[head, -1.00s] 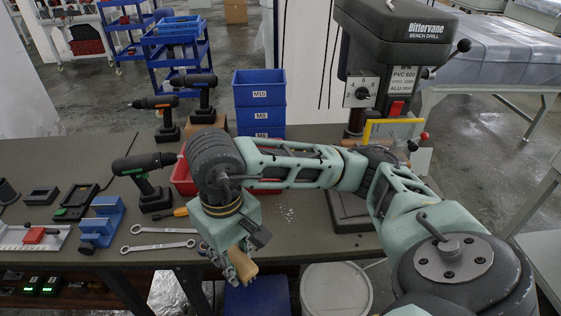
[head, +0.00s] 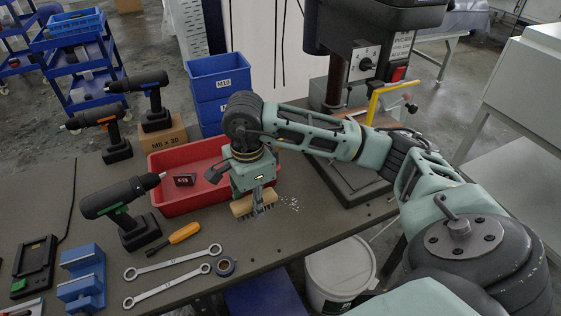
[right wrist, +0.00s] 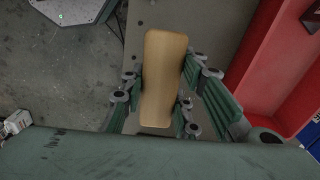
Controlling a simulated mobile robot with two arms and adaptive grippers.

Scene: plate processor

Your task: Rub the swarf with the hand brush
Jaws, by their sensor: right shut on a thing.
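The hand brush (head: 242,208) has a pale wooden body and is held in my right gripper (head: 260,204), just above or on the bench. In the right wrist view the brush's wooden back (right wrist: 163,75) lies between the fingers of my right gripper (right wrist: 163,98), which are closed on it. The swarf (head: 290,204) is a small scatter of light chips on the bench, just right of the brush. I cannot make out the swarf in the right wrist view. Whether the bristles touch the bench is unclear. My left gripper is not in view.
A red tray (head: 172,205) lies just behind and left of the brush; it also shows in the right wrist view (right wrist: 262,70). The bench drill (head: 350,180) stands to the right. The bench's front edge is close.

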